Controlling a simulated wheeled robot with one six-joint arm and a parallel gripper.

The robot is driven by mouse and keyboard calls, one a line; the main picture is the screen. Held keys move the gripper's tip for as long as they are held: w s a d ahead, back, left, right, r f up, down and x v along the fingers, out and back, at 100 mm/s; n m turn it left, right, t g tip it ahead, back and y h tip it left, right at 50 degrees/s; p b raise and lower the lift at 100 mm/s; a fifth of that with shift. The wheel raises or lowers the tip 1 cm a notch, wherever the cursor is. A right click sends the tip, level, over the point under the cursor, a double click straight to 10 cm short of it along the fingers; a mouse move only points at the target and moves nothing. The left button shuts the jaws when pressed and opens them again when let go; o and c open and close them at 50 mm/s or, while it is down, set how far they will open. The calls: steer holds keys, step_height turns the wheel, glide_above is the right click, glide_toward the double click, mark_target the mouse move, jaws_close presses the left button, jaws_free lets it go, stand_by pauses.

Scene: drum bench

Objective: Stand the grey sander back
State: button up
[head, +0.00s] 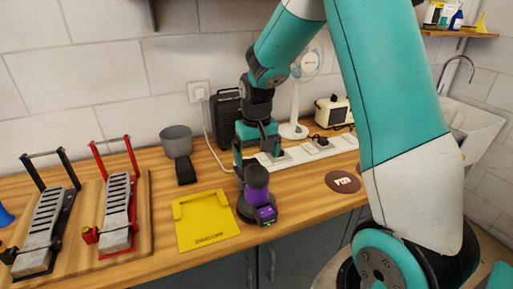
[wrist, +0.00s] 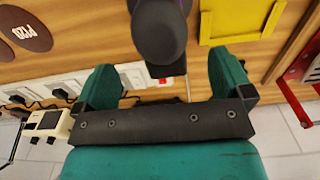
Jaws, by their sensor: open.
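A sander (head: 257,178) with a purple body, dark cap and dark round base stands upright on the wooden bench, right of a yellow tray (head: 205,220). My gripper (head: 254,153) is open, just above and behind the purple sander. In the wrist view the sander's dark rounded top (wrist: 160,32) lies ahead of and between the two fingers, touching neither. The tray's corner (wrist: 236,36) shows there too.
A white power strip (head: 300,152) with plugs runs behind the sander. A brown sanding disc (head: 342,182) lies to its right. A white fan (head: 295,128) and a black case stand by the wall. Two pedals on wooden boards (head: 85,215) fill the left.

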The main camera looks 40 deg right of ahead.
steer(key=r, duration=0.3)
steer(key=shift+s+a+r, duration=0.1)
steer(key=shift+a+r, duration=0.1)
steer(key=shift+a, duration=0.05)
steer(key=s+a+r+n+y, duration=0.1)
steer(key=s+a+r+n, duration=0.1)
steer(key=s+a+r, duration=0.3)
steer(key=s+a+n+y, duration=0.1)
steer(key=s+a+n, duration=0.15)
steer(key=a, duration=0.45)
steer(key=s+a+r+n+y, duration=0.1)
steer(key=s+a+n, duration=0.2)
steer(key=s+a, duration=0.2)
steer(key=s+a+r+n+y, duration=0.1)
steer(key=s+a+n, duration=0.2)
steer(key=s, duration=0.7)
steer(key=shift+a+r, duration=0.25)
steer(key=shift+a, duration=0.8)
steer(key=shift+w+d, duration=0.1)
